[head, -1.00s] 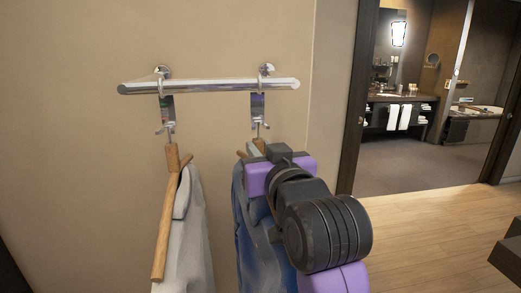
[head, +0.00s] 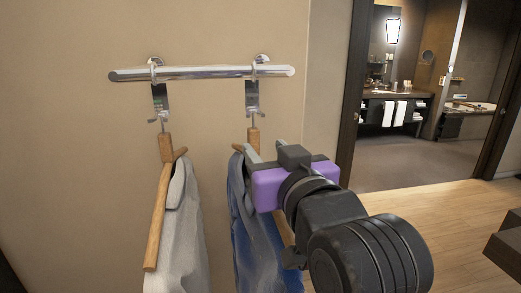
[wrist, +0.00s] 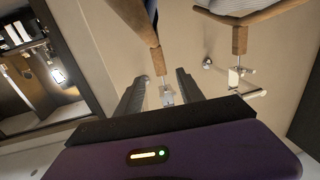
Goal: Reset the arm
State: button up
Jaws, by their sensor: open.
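My gripper (head: 268,150) is open and stands just right of the blue garment (head: 248,225), close to the neck of its wooden hanger (head: 253,137). In the wrist view my open jaws (wrist: 161,74) show on both sides of this hanger's wooden neck (wrist: 158,61); nothing is clamped. The hanger hangs from the right metal hook (head: 252,97) on the chrome rail (head: 200,73). My wrist hides part of the hanger and garment.
A second wooden hanger (head: 165,147) with a pale grey garment (head: 180,235) hangs from the left hook (head: 160,98). A doorway at right opens on a bathroom with a vanity (head: 395,105). A dark furniture edge (head: 505,245) is at lower right. Wood floor (head: 450,215) is clear.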

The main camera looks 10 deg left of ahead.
jog(key=shift+s+d+r, duration=0.1)
jog(key=shift+s+d, duration=0.05)
jog(key=shift+s, duration=0.15)
notch_tip(320, 180, up, 4)
jog(key=r+t+y, duration=0.1)
jog(key=t, duration=0.1)
jog(key=s+d+f+m+t+h, duration=0.1)
jog(key=s+d+f, duration=0.4)
jog(key=f, duration=0.3)
jog(key=s+d+f+m+t+h+b, duration=0.1)
jog(key=s+d+f+h, duration=0.1)
jog(key=s+d+f, duration=0.45)
jog(key=s+d+f+t+h, duration=0.1)
jog(key=s+d+f, duration=0.25)
jog(key=f, duration=0.65)
jog(key=s+d+f+m+g+h, duration=0.1)
jog(key=s+d+f+g, duration=0.1)
jog(key=s+f, duration=0.3)
jog(key=s+d+f+m+g+h, duration=0.1)
jog(key=s+f, duration=0.5)
jog(key=s, duration=0.6)
jog(key=s+d+f+g+h+b, duration=0.1)
jog(key=s+d+f+g+h, duration=0.1)
jog(key=s+d+f, duration=0.3)
jog(key=s+g, duration=0.1)
jog(key=s, duration=0.3)
jog(key=shift+d+f+m, duration=0.25)
jog(key=shift+f+m, duration=0.15)
